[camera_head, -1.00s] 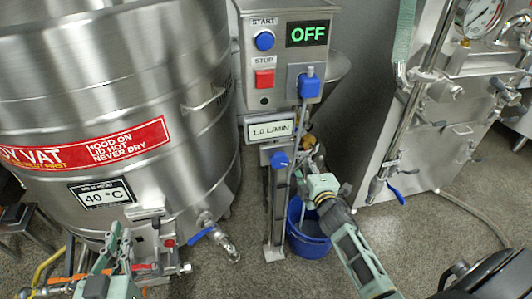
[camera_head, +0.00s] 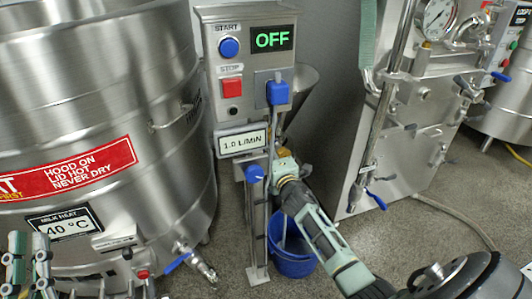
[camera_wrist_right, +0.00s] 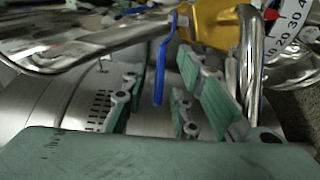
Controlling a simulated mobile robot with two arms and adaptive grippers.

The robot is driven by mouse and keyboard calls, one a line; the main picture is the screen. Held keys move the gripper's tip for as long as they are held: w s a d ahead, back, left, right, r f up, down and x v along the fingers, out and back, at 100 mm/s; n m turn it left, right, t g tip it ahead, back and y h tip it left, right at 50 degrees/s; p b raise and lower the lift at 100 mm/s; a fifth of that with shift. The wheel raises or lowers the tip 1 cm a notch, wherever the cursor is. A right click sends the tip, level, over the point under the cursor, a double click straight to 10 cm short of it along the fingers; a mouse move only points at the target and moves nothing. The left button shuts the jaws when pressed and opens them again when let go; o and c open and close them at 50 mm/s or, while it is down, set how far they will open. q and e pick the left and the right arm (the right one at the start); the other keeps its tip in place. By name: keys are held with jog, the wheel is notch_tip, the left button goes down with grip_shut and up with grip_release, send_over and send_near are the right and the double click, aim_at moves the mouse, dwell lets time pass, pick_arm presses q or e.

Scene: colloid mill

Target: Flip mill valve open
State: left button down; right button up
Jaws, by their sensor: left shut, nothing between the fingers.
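The mill's control box (camera_head: 252,65) stands in the middle of the head view, with OFF on its display. A metal hopper (camera_head: 302,85) shows behind it. In the right wrist view, a blue lever (camera_wrist_right: 160,72) hangs down beside a yellow valve body (camera_wrist_right: 212,22). My right gripper (camera_wrist_right: 160,108) is open, with the lever between its spread fingers in the picture; I cannot tell if they touch it. In the head view, the fingers of my right gripper are hidden behind the mill's post. My left gripper (camera_head: 28,262) is shut and empty in front of the vat, at lower left.
The steel vat (camera_head: 95,80) fills the left, with a blue-handled tap (camera_head: 178,262) low on its side. A blue bucket (camera_head: 292,250) stands beside the mill's post (camera_head: 257,225). A steel cabinet (camera_head: 400,140) with a gauge is on the right. Open floor shows between.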

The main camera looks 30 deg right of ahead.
grip_shut()
dwell(0.3)
dwell(0.4)
